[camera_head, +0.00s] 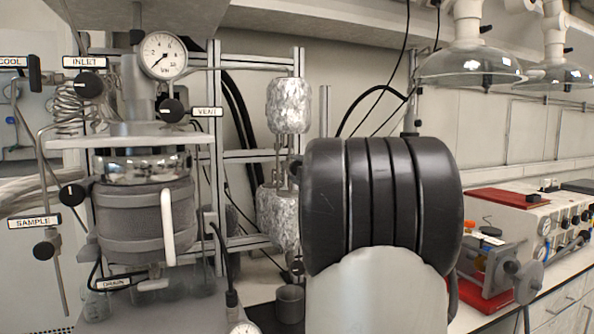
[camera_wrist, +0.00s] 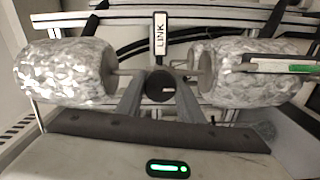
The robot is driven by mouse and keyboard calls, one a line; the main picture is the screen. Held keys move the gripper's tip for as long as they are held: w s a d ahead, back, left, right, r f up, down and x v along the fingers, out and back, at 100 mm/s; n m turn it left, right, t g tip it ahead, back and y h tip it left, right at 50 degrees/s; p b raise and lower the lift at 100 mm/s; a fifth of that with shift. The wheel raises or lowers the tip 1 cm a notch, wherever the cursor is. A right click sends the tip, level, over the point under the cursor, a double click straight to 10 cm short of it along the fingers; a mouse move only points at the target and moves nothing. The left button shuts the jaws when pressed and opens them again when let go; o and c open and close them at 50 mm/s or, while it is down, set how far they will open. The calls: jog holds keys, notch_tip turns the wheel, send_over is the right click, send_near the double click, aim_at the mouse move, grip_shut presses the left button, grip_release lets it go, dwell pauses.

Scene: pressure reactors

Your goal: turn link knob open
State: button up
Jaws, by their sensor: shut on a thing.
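The link knob (camera_wrist: 158,88) is a round black knob in the middle of the wrist view, under an upright "LINK" label (camera_wrist: 160,38). A short pale mark shows on its face and lies roughly level, toward the right. My gripper (camera_wrist: 161,82) has its two grey fingers on the left and right sides of the knob and is shut on it. In the head view my large black arm link blocks the sight of the knob and the gripper.
Two foil-wrapped vessels flank the knob: one left (camera_wrist: 65,72), one right (camera_wrist: 240,72). In the head view they stand one above the other, the upper (camera_head: 289,106) and lower (camera_head: 275,215). A reactor (camera_head: 145,215) stands left. A glass hood (camera_head: 468,66) hangs upper right.

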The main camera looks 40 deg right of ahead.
jog(key=o, duration=1.1)
jog(key=shift+c, duration=0.2)
jog(key=v, duration=1.7)
jog(key=shift+s, duration=0.25)
jog(key=shift+r, duration=0.15)
